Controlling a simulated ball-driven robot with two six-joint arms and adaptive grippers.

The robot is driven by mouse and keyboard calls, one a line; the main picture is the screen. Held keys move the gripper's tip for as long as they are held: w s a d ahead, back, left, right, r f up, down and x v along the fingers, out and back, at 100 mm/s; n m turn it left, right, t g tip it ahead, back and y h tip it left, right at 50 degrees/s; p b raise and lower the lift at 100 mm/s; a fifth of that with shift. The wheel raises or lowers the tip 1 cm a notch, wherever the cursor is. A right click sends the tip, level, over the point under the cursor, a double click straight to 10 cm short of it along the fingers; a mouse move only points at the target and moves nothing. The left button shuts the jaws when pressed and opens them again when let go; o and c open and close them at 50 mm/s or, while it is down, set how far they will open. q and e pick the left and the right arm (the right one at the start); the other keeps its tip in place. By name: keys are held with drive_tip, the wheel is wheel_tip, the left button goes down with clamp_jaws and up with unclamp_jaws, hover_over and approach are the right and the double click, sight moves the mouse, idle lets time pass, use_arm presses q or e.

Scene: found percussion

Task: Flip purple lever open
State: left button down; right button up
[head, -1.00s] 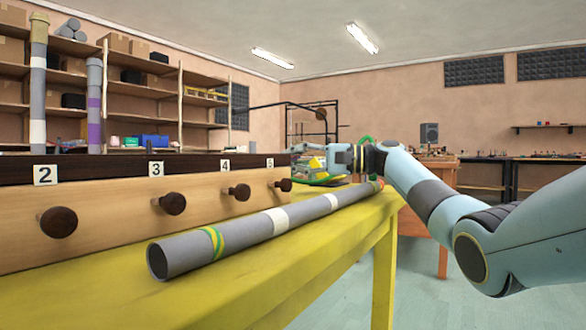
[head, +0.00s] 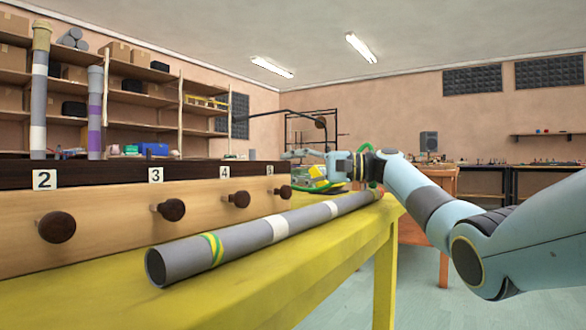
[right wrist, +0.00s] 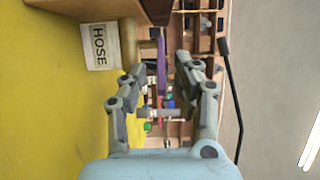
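A narrow purple bar (right wrist: 161,60), which looks like the purple lever, stands upright in the right wrist view, between and just beyond the fingertips of my right gripper (right wrist: 166,72). The fingers are spread apart with a visible gap. I cannot tell whether either finger touches the bar. A grey horizontal rod (right wrist: 158,113) crosses lower between the fingers. In the head view my right gripper (head: 300,155) is beyond the far end of the row of knobs, and the lever cannot be made out there. My left gripper is not in view.
A HOSE label (right wrist: 100,46) is left of the fingers. A long grey pipe (head: 320,213) lies along the yellow table (head: 300,270). A wooden panel with dark knobs (head: 57,227) stands behind it. Shelves (head: 150,102) line the back left wall.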

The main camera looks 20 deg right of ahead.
drive_tip(key=v, duration=1.2)
